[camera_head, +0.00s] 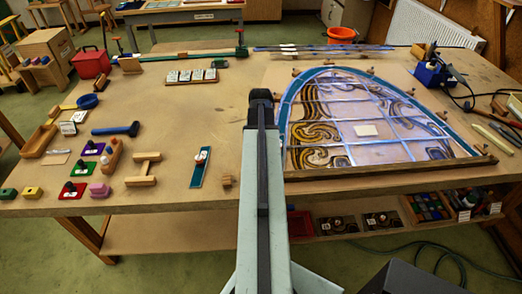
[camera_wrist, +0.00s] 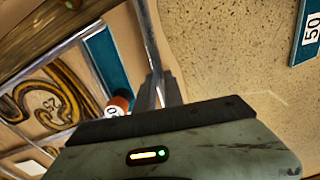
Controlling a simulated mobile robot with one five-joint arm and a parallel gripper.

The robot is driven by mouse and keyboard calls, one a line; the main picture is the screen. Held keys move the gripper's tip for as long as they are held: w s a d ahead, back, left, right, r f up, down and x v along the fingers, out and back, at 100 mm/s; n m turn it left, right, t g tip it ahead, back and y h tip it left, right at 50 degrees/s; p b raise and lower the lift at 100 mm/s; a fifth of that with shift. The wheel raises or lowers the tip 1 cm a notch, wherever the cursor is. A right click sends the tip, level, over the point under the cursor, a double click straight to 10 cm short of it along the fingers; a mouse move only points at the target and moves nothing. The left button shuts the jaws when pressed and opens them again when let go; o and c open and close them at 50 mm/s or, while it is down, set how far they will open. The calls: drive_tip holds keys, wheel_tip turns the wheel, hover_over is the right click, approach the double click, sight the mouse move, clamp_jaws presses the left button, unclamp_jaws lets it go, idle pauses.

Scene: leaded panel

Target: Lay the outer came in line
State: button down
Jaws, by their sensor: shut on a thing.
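The outer came (camera_wrist: 149,35) is a thin silver strip in the wrist view. It runs from the top edge down into my gripper (camera_wrist: 158,90), whose dark jaws are shut on it. In the wrist view the strip passes just right of a teal border piece (camera_wrist: 110,58) of the leaded panel; I cannot tell whether they touch. The leaded panel (camera_head: 365,125) lies on the right half of the bench in the head view, with a teal border around its arched edge. My arm hides the gripper and the held strip in the head view.
An orange-topped piece marked 50 (camera_wrist: 118,104) stands close left of the jaws. Wooden blocks (camera_head: 297,72) sit around the panel's arch. A wooden batten (camera_head: 390,176) lies along its front. A teal gauge (camera_head: 200,167) lies left of my arm.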

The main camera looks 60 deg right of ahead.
drive_tip(key=shift+f, duration=0.15)
idle(0.3)
drive_tip(key=c, duration=1)
unclamp_jaws()
drive_tip(key=shift+c, duration=0.2)
drive_tip(key=o, duration=0.6)
drive_tip(key=shift+c, duration=0.2)
wheel_tip(320, 180, up, 8)
drive_tip(key=p, duration=0.7)
drive_tip(key=shift+p, duration=0.35)
drive_tip(key=shift+w+a+f, duration=0.1)
drive_tip(key=shift+w, duration=0.05)
